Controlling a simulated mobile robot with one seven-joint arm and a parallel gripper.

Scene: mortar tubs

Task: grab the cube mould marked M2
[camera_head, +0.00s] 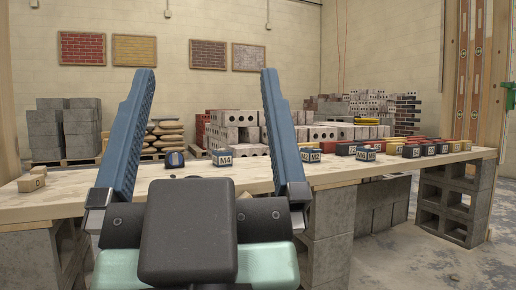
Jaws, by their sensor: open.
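A small cube mould with a label that looks like M2 (314,156) stands on the long wooden bench, just right of my gripper's right finger. Another small labelled block (304,154) stands against its left side, partly behind that finger.
The bench (260,182) rests on grey concrete blocks (334,215). A blue block (366,153) and a row of red, dark and yellow blocks (411,150) stand to the right. A dark blue item (175,159) and a wooden block (31,183) are left. Brick stacks stand behind.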

